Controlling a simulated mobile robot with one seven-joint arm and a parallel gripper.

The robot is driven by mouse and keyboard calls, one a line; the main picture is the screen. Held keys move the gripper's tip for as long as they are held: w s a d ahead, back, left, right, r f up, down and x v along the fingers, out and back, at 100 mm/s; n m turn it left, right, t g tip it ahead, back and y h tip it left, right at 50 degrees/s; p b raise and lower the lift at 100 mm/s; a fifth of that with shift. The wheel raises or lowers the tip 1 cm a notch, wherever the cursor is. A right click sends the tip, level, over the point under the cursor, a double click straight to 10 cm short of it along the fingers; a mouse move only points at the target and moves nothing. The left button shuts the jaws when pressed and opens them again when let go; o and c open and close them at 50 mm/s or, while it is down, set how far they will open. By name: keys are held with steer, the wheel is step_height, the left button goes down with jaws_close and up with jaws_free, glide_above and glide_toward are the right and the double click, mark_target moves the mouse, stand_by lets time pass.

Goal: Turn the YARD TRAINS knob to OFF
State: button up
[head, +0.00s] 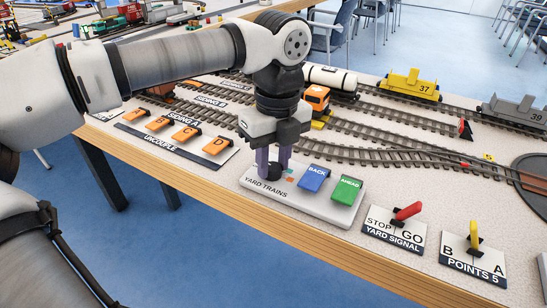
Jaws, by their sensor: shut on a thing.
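The YARD TRAINS panel (331,209) is a pale plate near the table's front edge. It carries a blue BACK key (314,178), a green AHEAD key (346,190) and a dark knob (274,171) at its left end. My gripper (274,165) points down over the panel, with its purple fingers shut on the knob. The fingers cover much of the knob. I cannot read the knob's setting or an OFF mark; small orange marks show beside the fingers.
Left of the panel is an UNCOUPLE plate (158,145) with several orange keys. To the right are the YARD SIGNAL red lever (407,211) and the POINTS 5 yellow lever (474,236). Tracks with an orange locomotive (317,98) and yellow wagon (409,86) lie behind.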

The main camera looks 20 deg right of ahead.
mark_target(277, 164)
stand_by(0.3)
steer(key=o, duration=1)
steer(key=shift+c, duration=0.2)
step_height(277, 164, up, 14)
steer(key=p, duration=0.3)
steer(key=shift+d, duration=0.4)
steer(key=shift+f, duration=0.1)
